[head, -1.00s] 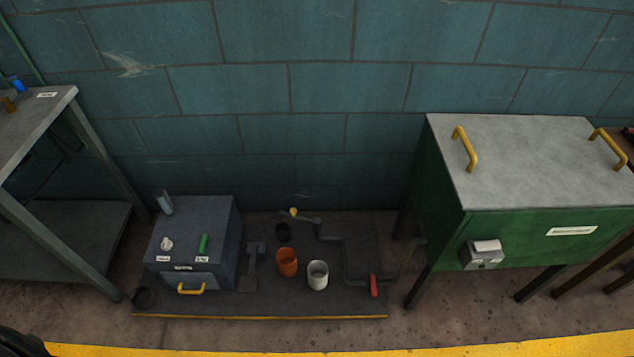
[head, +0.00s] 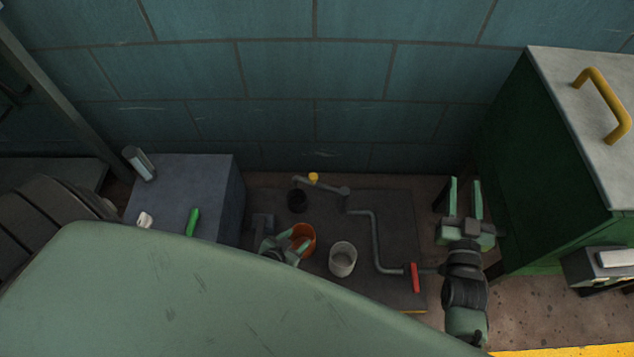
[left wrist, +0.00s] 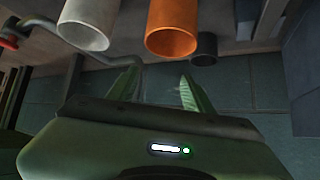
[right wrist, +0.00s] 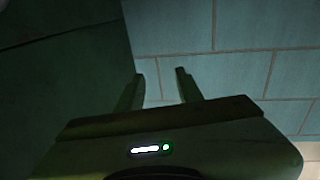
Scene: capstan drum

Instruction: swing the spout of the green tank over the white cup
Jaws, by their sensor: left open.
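The white cup (head: 343,262) stands on the dark mat, right of the orange cup (head: 306,232). The spout (head: 322,187), a grey pipe arm with a yellow knob (head: 313,177), reaches left at the back, its end by the black cup (head: 297,201), not over the white cup. The green tank (head: 535,150) stands at right. My left gripper (head: 287,244) is open, overlapping the orange cup in the head view. The left wrist view shows the white cup (left wrist: 88,25) and orange cup (left wrist: 172,28) beyond its fingers. My right gripper (head: 464,190) is open and empty beside the tank.
A bent pipe (head: 376,240) with a red handle (head: 414,277) runs along the mat's right side. A grey-blue box (head: 205,180) with a green lever (head: 192,221) stands at left. My left arm covers the lower left. A block wall closes the back.

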